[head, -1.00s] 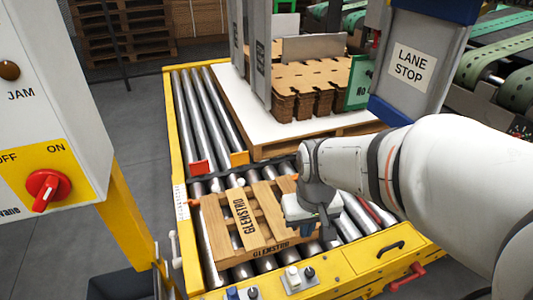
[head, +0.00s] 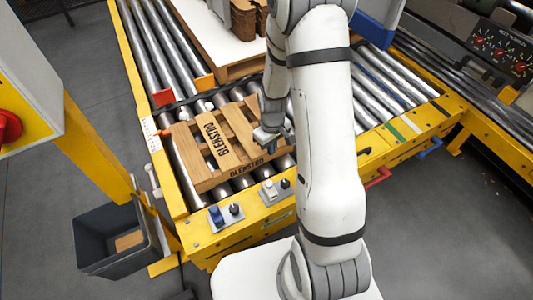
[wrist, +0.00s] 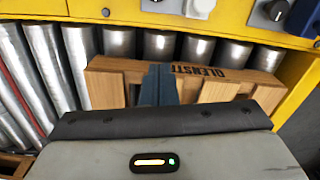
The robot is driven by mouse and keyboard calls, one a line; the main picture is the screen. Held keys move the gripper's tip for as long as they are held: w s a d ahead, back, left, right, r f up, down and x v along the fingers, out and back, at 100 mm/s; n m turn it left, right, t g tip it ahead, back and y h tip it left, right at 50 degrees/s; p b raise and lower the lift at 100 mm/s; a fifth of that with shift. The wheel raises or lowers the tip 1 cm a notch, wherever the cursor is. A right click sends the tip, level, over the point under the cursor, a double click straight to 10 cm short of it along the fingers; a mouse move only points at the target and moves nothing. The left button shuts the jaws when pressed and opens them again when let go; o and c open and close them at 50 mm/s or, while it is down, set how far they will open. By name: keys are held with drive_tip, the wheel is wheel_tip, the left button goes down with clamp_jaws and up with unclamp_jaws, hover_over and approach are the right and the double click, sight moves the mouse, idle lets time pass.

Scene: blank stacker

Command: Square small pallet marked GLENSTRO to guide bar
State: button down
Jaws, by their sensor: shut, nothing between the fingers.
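The small wooden pallet (head: 240,128) marked GLENSTRO lies on the rollers near the front left of the conveyor. Its near side sits slightly askew to the yellow front rail. It also shows in the wrist view (wrist: 108,90), with its lettered side toward the top. My gripper (head: 268,141) is shut and empty, at the pallet's right part. In the wrist view its dark fingers (wrist: 158,82) overlap the pallet; whether they touch it I cannot tell. I cannot surely tell which part is the guide bar; a yellow side rail (head: 150,125) runs left of the pallet.
A red block (head: 164,98) and an orange block (head: 205,83) stand on a dark cross strip behind the pallet. Switches (head: 270,190) sit on the front rail. Bare rollers (head: 385,85) lie to the right. A grey bin (head: 118,240) stands on the floor at left.

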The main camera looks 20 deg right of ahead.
wheel_tip(320, 180, down, 10)
drive_tip(key=b, duration=0.4)
drive_tip(key=w, duration=0.1)
drive_tip(key=w+a+b, duration=0.1)
drive_tip(key=w, duration=0.1)
drive_tip(key=shift+a, duration=0.1)
drive_tip(key=shift+w+a+r+b, duration=0.1)
drive_tip(key=shift+w+a+b, duration=0.05)
drive_tip(key=shift+w+b, duration=0.2)
